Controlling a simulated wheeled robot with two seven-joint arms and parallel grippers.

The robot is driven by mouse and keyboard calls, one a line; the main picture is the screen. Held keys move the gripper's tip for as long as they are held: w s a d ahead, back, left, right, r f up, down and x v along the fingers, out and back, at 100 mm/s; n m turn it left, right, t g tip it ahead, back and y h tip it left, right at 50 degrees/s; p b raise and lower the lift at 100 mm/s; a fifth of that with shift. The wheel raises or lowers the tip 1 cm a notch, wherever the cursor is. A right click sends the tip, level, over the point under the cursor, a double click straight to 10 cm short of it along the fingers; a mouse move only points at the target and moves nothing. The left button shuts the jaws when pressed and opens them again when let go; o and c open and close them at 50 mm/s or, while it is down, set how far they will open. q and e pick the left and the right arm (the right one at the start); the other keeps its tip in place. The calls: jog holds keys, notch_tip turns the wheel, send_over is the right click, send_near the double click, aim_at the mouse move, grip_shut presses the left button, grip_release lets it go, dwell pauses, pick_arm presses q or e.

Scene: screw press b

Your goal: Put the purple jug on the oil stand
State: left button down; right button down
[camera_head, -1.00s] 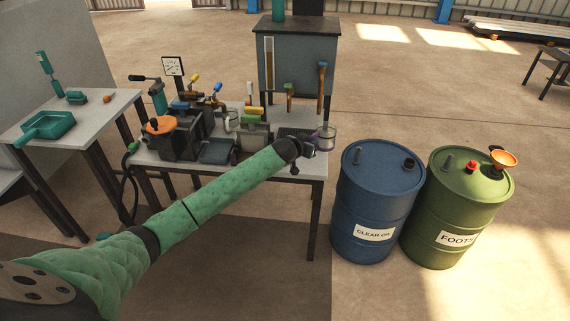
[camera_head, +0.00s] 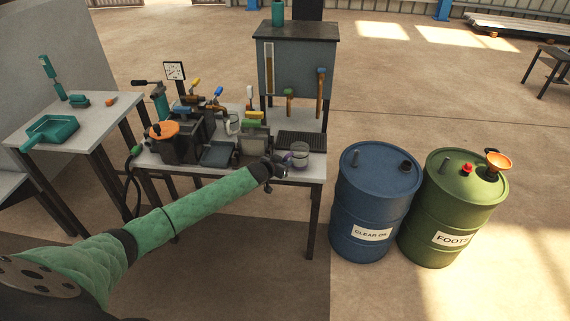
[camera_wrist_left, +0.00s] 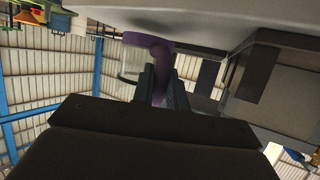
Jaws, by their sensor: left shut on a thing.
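The purple jug (camera_head: 299,156) is a clear vessel with purple on it, at the front right of the press bench, in front of the dark ribbed tray (camera_head: 301,141). I take that tray, below the tank's taps, to be the oil stand. My left gripper (camera_head: 284,164) is shut on the jug from its left side. In the left wrist view the purple handle (camera_wrist_left: 157,46) is between the two fingers (camera_wrist_left: 161,88), with the clear wall beside it. I cannot tell whether the jug touches the bench top. My right gripper is not in view.
Press parts and another clear jug (camera_head: 233,123) crowd the bench's left and middle. A blue drum (camera_head: 375,205) and a green drum (camera_head: 447,210) stand to the right.

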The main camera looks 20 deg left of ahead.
pick_arm(q)
jog(key=shift+f, duration=0.75)
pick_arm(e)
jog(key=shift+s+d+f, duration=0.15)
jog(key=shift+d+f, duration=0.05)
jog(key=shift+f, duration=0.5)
pick_arm(q)
jog(key=shift+f, duration=0.1)
jog(key=c, duration=1.8)
grip_release()
jog(key=o, duration=0.4)
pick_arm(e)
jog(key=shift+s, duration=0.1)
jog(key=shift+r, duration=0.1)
